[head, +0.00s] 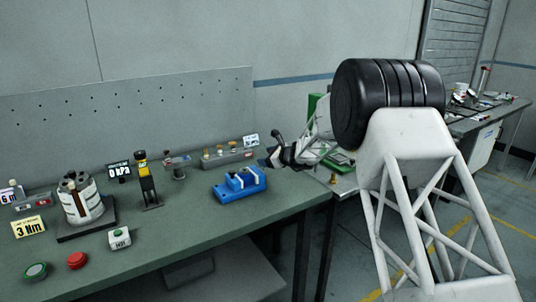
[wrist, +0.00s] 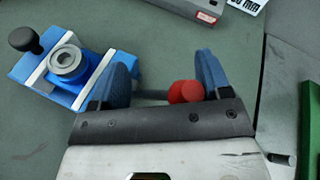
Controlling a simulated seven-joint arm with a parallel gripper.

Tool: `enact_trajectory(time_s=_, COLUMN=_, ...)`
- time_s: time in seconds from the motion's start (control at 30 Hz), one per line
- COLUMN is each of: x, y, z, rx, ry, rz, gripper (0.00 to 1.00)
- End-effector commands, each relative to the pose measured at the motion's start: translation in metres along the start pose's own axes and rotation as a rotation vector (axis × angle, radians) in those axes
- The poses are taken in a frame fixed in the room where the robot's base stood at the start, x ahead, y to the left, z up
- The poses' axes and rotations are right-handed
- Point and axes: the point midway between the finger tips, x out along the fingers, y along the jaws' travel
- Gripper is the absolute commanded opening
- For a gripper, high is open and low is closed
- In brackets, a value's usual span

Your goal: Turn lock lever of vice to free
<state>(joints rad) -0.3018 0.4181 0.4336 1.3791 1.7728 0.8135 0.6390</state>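The blue vice (head: 239,184) sits on the green bench near its right end, with pale strips across its top. In the wrist view the vice (wrist: 103,79) is at the left, with a grey ring on top and a black knob (wrist: 25,39) on a short arm. A dark rod with a red knob (wrist: 186,91) shows between my fingers, nearer the right one; the rod's left end is hidden behind the left finger. My gripper (wrist: 163,62) is open, its blue fingers apart. In the head view my gripper (head: 270,160) is behind and right of the vice; contact cannot be told.
A grey block with a label (wrist: 190,7) lies beyond the fingers at the top of the wrist view. A green object (wrist: 308,130) is at the right. Bench in front is clear.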

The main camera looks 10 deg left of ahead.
Motion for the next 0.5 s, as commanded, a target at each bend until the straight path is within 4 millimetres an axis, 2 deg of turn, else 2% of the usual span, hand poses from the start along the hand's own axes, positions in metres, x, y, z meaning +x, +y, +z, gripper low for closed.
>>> enact_trajectory(time_s=0.07, x=-0.0004, y=-0.0005, z=0.0015, rx=-0.001, ry=-0.001, rz=-0.001, gripper=0.76)
enact_trajectory(time_s=0.5, x=-0.0069, y=-0.0056, z=0.0073, rx=-0.006, ry=-0.006, rz=-0.007, gripper=0.76)
